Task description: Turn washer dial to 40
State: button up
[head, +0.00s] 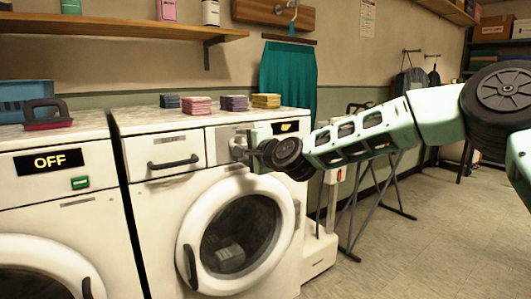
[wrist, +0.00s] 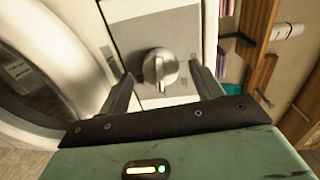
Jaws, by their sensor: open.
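The washer (head: 150,225) is the white front-loader in the middle of the head view, with its round door closed. Its dial (wrist: 160,68) is a silver round knob with a raised grip bar on the front panel in the wrist view. In the head view the dial (head: 238,146) is partly hidden by my gripper (head: 252,148). My gripper (wrist: 162,74) is open in the wrist view, with one finger on each side of the dial and gaps showing between. Any dial numbers are too small to read. The washer's yellow-lit display (head: 290,127) is unreadable.
A second machine (head: 60,210) at left shows "OFF". The floor (head: 440,240) at right is clear.

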jog(key=v, duration=1.6)
jog(key=s+a+f+n+g+h, duration=0.35)
jog(key=s+f+n+g, duration=0.55)
jog(key=s+f, duration=0.5)
jog(key=s+d+f+n+g+h, duration=0.1)
jog(key=s+d+n+g+h, duration=0.2)
jog(key=s, duration=0.4)
jog(key=s+d+n+h, duration=0.1)
jog(key=s+d+n, duration=0.2)
jog(key=s+d, duration=0.4)
jog(key=s+d+f+n+g+h, duration=0.1)
jog(key=s+d+n+g+h, duration=0.2)
jog(key=s, duration=0.5)
notch_tip(320, 180, up, 19)
jog(key=t+y+p, duration=0.1)
jog(key=p, duration=1.9)
jog(key=shift+r, duration=0.2)
